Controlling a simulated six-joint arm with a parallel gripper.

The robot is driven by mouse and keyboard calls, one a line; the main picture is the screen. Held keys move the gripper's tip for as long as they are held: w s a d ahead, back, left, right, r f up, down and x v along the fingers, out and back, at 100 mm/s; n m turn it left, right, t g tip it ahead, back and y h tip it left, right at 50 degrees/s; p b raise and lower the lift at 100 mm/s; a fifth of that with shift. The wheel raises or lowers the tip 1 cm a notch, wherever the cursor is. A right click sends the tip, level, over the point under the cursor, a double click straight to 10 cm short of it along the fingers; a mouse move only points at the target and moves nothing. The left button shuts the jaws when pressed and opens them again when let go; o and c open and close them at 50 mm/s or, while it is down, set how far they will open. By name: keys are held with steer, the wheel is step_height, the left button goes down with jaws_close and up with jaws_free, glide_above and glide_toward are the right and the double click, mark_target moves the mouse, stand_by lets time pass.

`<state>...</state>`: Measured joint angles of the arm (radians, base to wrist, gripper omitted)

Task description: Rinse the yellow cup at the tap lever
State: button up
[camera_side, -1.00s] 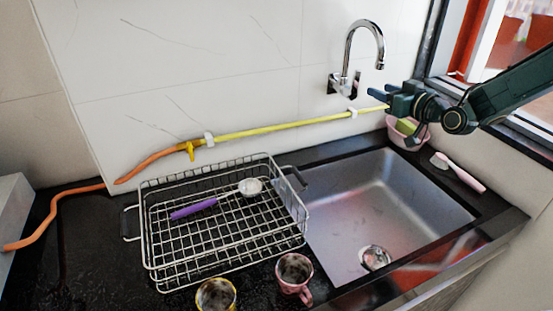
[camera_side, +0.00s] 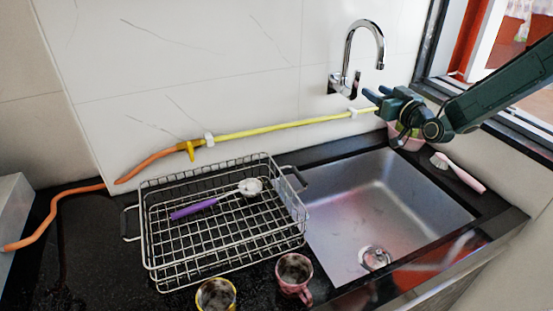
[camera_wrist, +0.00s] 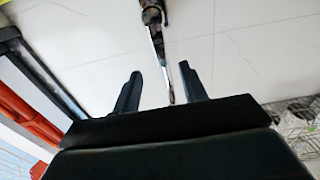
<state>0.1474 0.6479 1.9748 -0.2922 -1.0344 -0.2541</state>
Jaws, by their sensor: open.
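The yellow cup (camera_side: 216,295) stands on the dark counter at the bottom edge of the side view, in front of the rack, its inside dark-stained and its lower part cut off. The chrome tap (camera_side: 365,27) is on the wall behind the sink, with its lever (camera_side: 356,84) low beside the mount. My gripper (camera_side: 375,94) is open and empty, just right of the lever and below the spout. In the wrist view a chrome tap part (camera_wrist: 160,52) shows between the open fingers (camera_wrist: 158,82); I cannot tell whether they touch it.
A pink cup (camera_side: 294,274) stands right of the yellow one. A wire rack (camera_side: 222,245) holds a purple-handled brush (camera_side: 200,208). The sink (camera_side: 400,200) is empty. A yellow hose (camera_side: 280,128) runs along the wall. A pink bowl (camera_side: 411,142) and pink brush (camera_side: 462,175) sit at right.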

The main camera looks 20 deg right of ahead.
mark_target(357, 80)
steer(key=shift+w, duration=5.75)
jaws_close()
